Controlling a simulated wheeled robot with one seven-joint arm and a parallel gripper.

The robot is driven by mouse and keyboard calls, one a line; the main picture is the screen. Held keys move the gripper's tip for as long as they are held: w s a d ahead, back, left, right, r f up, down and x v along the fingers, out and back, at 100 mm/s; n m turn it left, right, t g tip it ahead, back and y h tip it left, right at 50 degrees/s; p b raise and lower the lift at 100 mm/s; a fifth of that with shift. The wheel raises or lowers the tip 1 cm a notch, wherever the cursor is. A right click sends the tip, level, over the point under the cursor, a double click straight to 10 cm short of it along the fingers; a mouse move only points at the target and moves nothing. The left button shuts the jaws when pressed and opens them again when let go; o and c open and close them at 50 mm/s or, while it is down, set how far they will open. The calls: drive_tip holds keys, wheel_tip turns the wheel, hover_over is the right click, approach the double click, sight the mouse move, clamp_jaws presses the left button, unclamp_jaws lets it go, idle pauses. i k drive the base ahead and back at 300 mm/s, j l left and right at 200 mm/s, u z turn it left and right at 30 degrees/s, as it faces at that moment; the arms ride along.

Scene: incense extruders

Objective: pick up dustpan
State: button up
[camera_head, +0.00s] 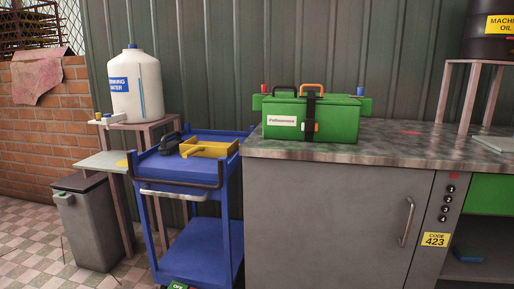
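A yellow, shallow, open-sided pan with a short handle stub (209,149) lies on the top of the blue cart (172,166), towards its right side. It looks like the dustpan. A dark grey object with a looped handle (170,143) sits just left of it. My gripper is not in view.
A grey cabinet with a worn countertop (390,150) stands right of the cart, carrying a green toolbox (335,118). A blue object (467,255) lies low in its right opening, too small to identify. A white water jug (135,85) on a stand and a grey bin (88,222) are left.

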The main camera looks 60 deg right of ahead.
sight(191, 147)
drive_tip(key=z, duration=1.6)
drive_tip(key=i+j+z, duration=0.25)
drive_tip(key=k, duration=0.05)
